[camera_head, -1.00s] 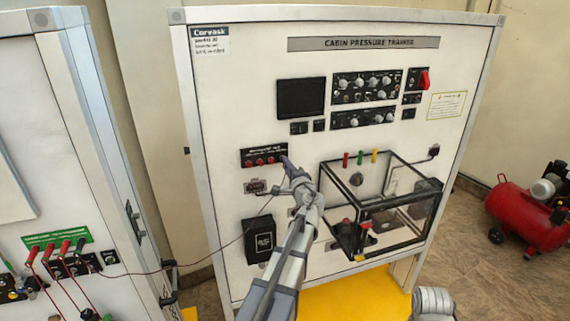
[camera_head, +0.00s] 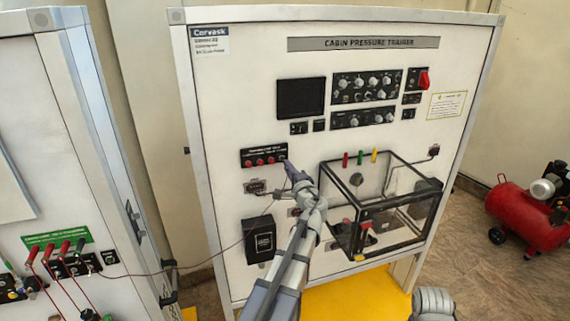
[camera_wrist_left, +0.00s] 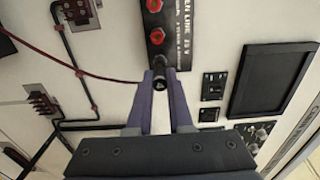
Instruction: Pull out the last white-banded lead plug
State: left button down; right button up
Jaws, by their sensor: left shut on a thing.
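My left gripper (camera_head: 287,164) is at the right end of the black terminal strip (camera_head: 264,147) with red sockets on the cabin pressure trainer. In the left wrist view its two fingers (camera_wrist_left: 160,84) are closed around a small dark plug (camera_wrist_left: 160,83), just past the end of the strip (camera_wrist_left: 164,52). A thin dark-red lead (camera_wrist_left: 50,58) runs to the plug from the upper left. The fingers hide most of the plug; I cannot make out a white band or whether its tip is still in a socket.
A glass-walled chamber (camera_head: 385,222) juts out right of my left arm. A black box (camera_head: 259,240) is below the strip. The lead spans the gap to the left panel, where several red plugs (camera_head: 62,252) sit. A red compressor (camera_head: 522,216) stands far right.

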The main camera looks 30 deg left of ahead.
pick_arm(q)
jog(key=shift+v, duration=1.6)
jog(key=shift+f, duration=0.1)
notch_tip(320, 180, down, 16)
jog(key=b, duration=1.6)
jog(key=shift+f+b, duration=0.2)
jog(key=shift+b, duration=0.1)
